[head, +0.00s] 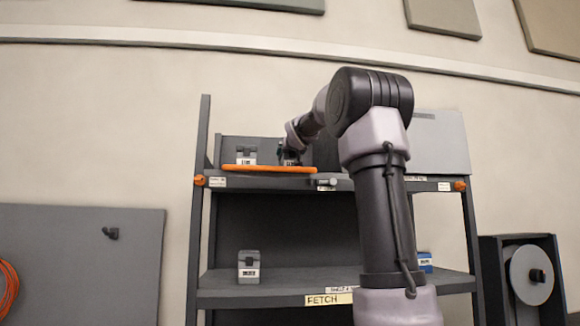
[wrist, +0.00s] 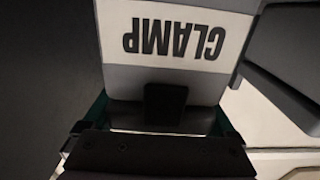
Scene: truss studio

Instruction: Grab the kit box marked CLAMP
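The kit box marked CLAMP (wrist: 178,78) fills the upper middle of the wrist view. It is grey with a white label, and its lettering appears upside down. A dark block (wrist: 165,104) shows at its near edge. My gripper (wrist: 158,128) is close against that edge, with dark teal parts at both sides. Whether its fingers are closed on the box does not show clearly. In the head view my gripper (head: 291,153) is at a labelled box on the upper shelf, partly hiding it.
Another grey box (head: 246,155) stands just left on the upper shelf (head: 340,182), behind an orange bar (head: 268,169). The lower shelf (head: 300,284) holds a grey box (head: 249,267) and a blue box (head: 425,262). The lower shelf's middle looks clear.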

